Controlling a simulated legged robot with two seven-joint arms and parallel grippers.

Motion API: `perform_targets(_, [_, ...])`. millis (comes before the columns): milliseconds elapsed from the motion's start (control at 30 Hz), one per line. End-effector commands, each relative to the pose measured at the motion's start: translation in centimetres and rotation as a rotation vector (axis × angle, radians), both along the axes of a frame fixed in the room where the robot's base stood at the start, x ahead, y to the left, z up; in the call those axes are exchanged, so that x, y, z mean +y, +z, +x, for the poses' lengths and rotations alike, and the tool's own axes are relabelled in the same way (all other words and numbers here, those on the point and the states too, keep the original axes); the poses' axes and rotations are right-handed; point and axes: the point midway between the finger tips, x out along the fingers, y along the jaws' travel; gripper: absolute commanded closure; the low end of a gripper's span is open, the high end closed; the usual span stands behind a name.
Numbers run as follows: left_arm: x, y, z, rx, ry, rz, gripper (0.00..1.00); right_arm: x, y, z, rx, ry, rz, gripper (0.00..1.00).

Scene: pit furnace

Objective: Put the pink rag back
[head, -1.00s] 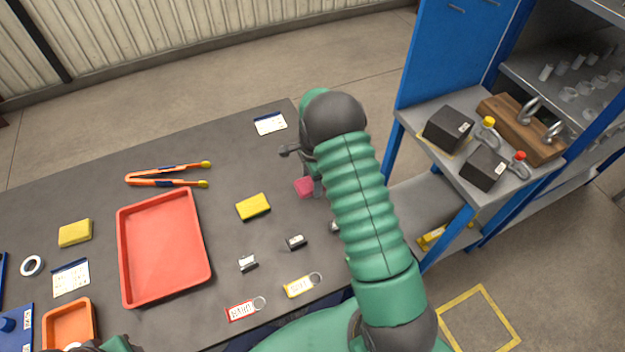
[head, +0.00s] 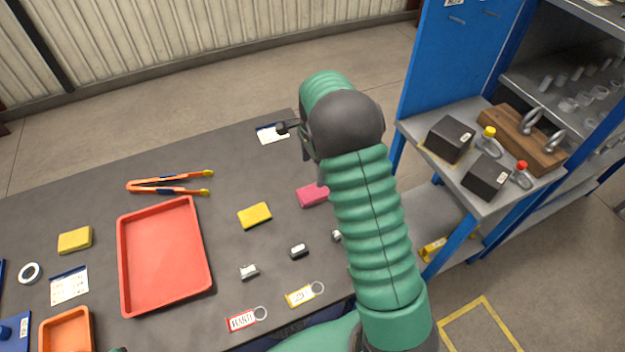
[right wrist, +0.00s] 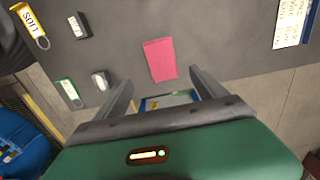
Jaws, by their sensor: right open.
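The pink rag (head: 312,195) lies flat on the dark table near its right edge, partly covered by my right arm in the head view. In the right wrist view the whole rag (right wrist: 160,60) shows as a pink rectangle just beyond the fingertips. My right gripper (head: 302,153) is open and empty above the table, over the far side of the rag and apart from it. Its two spread fingers show in the right wrist view (right wrist: 162,90). My left gripper is not seen.
A yellow sponge-like block (head: 255,215) lies left of the rag, with a red tray (head: 165,258) farther left. Small metal pieces (head: 299,250) and tags (head: 300,295) lie nearer. A blue shelf unit (head: 455,75) holding black boxes (head: 450,138) stands to the right.

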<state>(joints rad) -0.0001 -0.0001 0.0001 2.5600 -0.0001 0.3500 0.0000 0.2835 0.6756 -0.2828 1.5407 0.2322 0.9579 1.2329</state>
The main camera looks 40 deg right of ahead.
Motion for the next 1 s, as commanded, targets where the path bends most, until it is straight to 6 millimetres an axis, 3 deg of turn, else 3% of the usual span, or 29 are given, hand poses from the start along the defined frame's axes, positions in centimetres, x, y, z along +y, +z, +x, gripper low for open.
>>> perform_targets(67, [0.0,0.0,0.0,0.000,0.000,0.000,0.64,1.2,0.6,-0.3,-0.008,0.071,-0.001,0.19])
perform_targets(167, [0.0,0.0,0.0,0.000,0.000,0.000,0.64,5.6,1.2,-1.6,-0.045,0.362,-0.013,0.19])
perform_targets(300, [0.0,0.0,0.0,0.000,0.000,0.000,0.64,14.6,1.7,-6.4,-0.117,1.035,-0.083,0.19])
perform_targets(433, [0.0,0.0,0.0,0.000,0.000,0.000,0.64,20.2,1.4,-11.6,-0.160,1.578,-0.174,0.19])
perform_targets(500, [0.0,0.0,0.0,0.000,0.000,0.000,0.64,21.7,1.1,-13.4,-0.169,1.757,-0.210,0.19])
perform_targets(600, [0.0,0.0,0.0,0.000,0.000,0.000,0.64,22.4,0.8,-14.4,-0.172,1.866,-0.232,0.19])
perform_targets(1000, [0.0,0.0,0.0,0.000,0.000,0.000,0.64,22.3,0.8,-14.5,-0.170,1.867,-0.230,0.19])
